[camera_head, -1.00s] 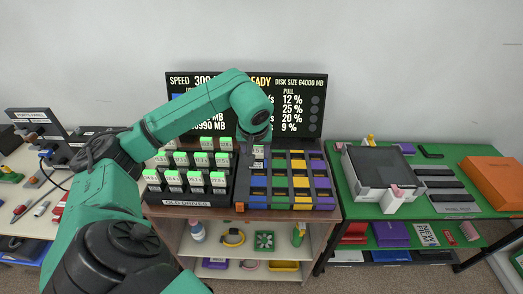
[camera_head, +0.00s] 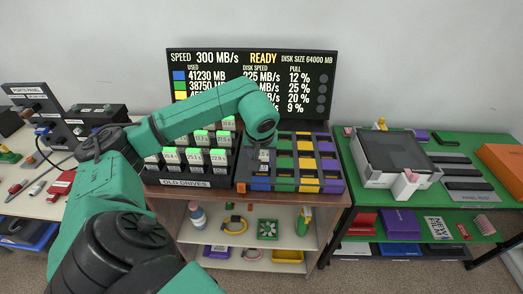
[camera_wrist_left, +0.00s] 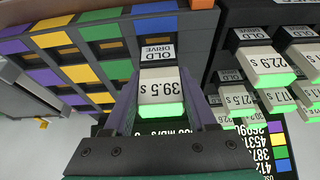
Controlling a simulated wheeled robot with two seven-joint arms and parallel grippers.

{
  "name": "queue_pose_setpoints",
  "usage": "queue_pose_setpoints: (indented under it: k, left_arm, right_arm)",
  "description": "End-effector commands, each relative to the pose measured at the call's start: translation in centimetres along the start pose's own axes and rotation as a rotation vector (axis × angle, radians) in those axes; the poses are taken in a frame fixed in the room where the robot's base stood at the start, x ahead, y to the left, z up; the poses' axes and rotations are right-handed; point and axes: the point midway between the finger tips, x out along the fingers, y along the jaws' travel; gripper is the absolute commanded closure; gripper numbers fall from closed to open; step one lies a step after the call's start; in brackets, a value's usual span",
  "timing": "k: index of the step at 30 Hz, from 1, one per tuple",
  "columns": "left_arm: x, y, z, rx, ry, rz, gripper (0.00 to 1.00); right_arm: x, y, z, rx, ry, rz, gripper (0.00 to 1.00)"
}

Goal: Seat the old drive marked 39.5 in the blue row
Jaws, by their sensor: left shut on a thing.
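The old drive marked 39.5 (camera_wrist_left: 160,88) is a pale block with a green glowing end and an "OLD DRIVE" label. My left gripper (camera_wrist_left: 165,105) is shut on it, one finger on each side. In the head view the drive (camera_head: 264,155) is at the blue row (camera_head: 260,187), the leftmost line of the coloured slot rack (camera_head: 340,187). A blue marker (camera_wrist_left: 155,9) lines up with it in the wrist view. I cannot tell how deep it sits in a slot. My right gripper is not in view.
The old drives rack (camera_head: 185,183) with several green-tipped drives stands directly left. A display (camera_head: 325,70) reading READY stands behind. A green table (camera_head: 375,200) with a grey device (camera_head: 392,160) is to the right. Shelves (camera_head: 268,210) lie below.

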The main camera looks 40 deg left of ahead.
Motion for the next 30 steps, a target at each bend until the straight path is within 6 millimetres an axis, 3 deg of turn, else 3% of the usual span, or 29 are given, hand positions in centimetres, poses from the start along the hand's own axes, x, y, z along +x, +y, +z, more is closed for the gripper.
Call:
queue_pose_setpoints:
  k: [1, 6, 26, 27, 28, 30]
  left_arm:
    - [0.9, 0.0, 0.3, -0.001, 0.001, 0.0, 1.0]
    - [1.7, 0.0, 0.7, 0.0, 0.001, 0.0, 1.0]
    - [2.3, 0.0, 0.9, 0.0, 0.001, 0.0, 1.0]
    - [2.2, 0.0, 0.9, 0.0, 0.001, 0.0, 0.31]
    - [2.2, 0.0, 0.9, 0.0, 0.001, 0.0, 0.23]
    - [2.2, 0.0, 0.9, 0.0, 0.001, 0.0, 0.23]
  right_arm:
    - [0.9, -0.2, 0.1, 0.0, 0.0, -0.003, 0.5]
    - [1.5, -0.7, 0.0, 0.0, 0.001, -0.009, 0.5]
    - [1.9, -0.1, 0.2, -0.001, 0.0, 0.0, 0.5]
    - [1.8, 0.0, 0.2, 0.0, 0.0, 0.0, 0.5]
    - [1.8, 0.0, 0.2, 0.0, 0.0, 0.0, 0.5]
    - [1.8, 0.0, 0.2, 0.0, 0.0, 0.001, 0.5]
